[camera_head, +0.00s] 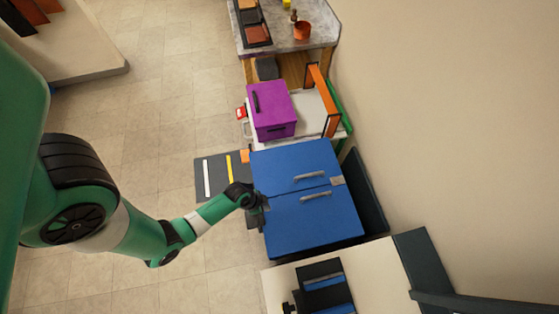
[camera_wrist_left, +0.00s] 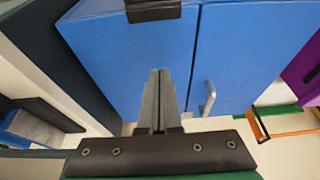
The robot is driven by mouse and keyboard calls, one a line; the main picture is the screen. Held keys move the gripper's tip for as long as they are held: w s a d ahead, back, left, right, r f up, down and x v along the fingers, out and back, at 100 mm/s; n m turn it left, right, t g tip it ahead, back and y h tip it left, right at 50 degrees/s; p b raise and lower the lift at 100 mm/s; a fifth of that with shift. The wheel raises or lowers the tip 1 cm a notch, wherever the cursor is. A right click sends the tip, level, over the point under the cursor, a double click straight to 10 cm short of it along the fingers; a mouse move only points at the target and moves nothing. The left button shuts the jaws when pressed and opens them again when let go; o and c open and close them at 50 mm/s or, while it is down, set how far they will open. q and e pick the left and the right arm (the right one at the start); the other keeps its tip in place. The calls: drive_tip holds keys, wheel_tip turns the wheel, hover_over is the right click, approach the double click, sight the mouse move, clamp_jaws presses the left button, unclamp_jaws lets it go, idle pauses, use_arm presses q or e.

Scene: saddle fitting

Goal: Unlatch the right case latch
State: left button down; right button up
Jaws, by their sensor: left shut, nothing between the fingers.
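A blue case (camera_head: 300,230) with two halves split by a seam sits in the middle of the head view. Each half has a silver handle, an upper one (camera_head: 310,176) and a lower one (camera_head: 316,196). A grey plate (camera_head: 337,181) lies at the seam's right end; I cannot tell whether it is a latch. My left gripper (camera_head: 261,201) is shut and empty at the case's left edge, near the seam. In the left wrist view its fingers (camera_wrist_left: 157,100) point at the blue face, left of the seam. A dark block (camera_wrist_left: 152,8) is on the case's edge there; contact is unclear. My right gripper is not in view.
A purple box (camera_head: 272,108) stands beyond the case, near an orange frame (camera_head: 322,97). A counter (camera_head: 318,40) is at the back. A dark mat (camera_head: 213,177) lies left of the case. A pale table (camera_head: 380,275) is in front. Open tiled floor is at left.

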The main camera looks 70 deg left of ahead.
sight(268, 215)
use_arm(q)
drive_tip(key=shift+s+d+f, duration=0.1)
drive_tip(key=shift+s+f, duration=0.05)
drive_tip(key=shift+s, duration=0.1)
drive_tip(key=b+x, duration=0.7)
drive_tip(key=x, duration=0.3)
drive_tip(key=shift+b, duration=0.3)
drive_tip(key=shift+s+p, duration=0.7)
drive_tip(key=shift+s, duration=1.3)
